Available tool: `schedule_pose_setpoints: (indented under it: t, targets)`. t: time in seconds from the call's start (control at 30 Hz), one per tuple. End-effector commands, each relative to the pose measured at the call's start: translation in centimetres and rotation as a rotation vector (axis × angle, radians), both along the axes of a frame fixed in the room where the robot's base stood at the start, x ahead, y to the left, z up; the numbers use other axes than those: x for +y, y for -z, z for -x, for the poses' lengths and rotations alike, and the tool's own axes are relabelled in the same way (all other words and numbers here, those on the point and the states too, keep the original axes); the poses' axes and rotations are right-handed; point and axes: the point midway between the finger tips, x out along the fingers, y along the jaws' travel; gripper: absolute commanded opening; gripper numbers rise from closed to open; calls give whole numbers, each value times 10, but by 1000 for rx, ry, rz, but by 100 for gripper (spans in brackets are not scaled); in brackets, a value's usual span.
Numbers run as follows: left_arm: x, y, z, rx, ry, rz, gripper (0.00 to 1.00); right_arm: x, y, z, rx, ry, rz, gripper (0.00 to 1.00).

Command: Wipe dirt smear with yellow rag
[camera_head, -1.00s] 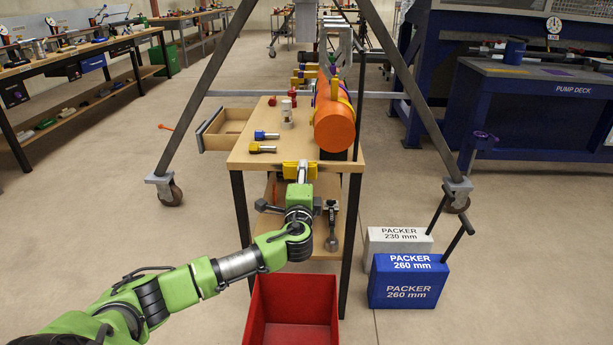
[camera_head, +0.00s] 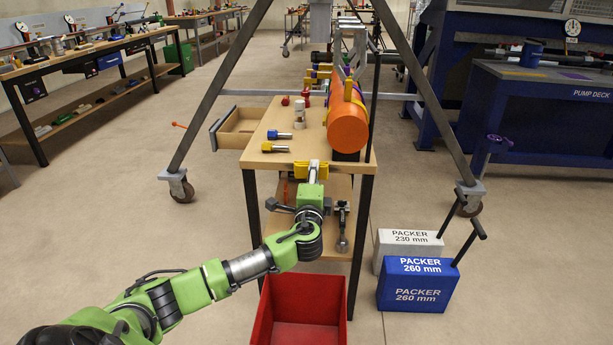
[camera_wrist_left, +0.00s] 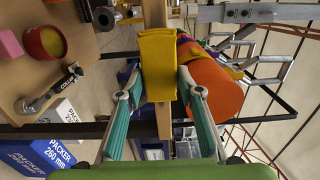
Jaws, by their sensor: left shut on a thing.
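My left gripper (camera_head: 313,174) is shut on the yellow rag (camera_head: 304,169) at the near edge of the small wooden table (camera_head: 272,157). In the left wrist view, the rag (camera_wrist_left: 157,62) hangs between the two fingers of the gripper (camera_wrist_left: 158,88). The orange pipe (camera_head: 348,128) lies along the right side of the tabletop, beyond the rag. In the wrist view the pipe (camera_wrist_left: 212,90) is right of the rag, and I cannot tell whether they touch. I cannot make out a dirt smear in either view. My right gripper is not in view.
A red bin (camera_head: 258,318) stands on the floor below my left arm. Blue and grey packer blocks (camera_head: 415,293) stand right of the table. Grey frame legs (camera_head: 211,100) flank it, and a drawer (camera_head: 240,125) is open at left. Blue- and yellow-handled tools (camera_head: 278,135) lie on top.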

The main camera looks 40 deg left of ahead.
Motion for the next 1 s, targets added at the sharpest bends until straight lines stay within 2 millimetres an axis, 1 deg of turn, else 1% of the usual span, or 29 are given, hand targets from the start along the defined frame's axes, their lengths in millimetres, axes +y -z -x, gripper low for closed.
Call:
schedule_pose_setpoints:
  t: [0.1, 0.23, 0.47, 0.7, 0.83, 0.93, 1.0]
  targets:
    - [-4, -1, -2, -1, 0, -1, 1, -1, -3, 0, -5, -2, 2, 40]
    - [-7, 0, -4, -2, 1, 1, 1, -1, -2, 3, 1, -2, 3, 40]
    - [-23, 0, -13, -1, 1, 2, 1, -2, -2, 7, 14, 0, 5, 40]
    - [-36, 0, -19, -1, 0, 1, 1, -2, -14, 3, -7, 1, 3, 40]
    - [-35, 0, -19, 0, -1, 0, 1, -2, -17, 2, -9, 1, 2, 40]
    - [-30, 0, -17, 1, -1, -1, 1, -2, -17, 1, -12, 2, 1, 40]
    - [-24, 0, -14, 2, -2, -1, 1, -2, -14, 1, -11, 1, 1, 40]
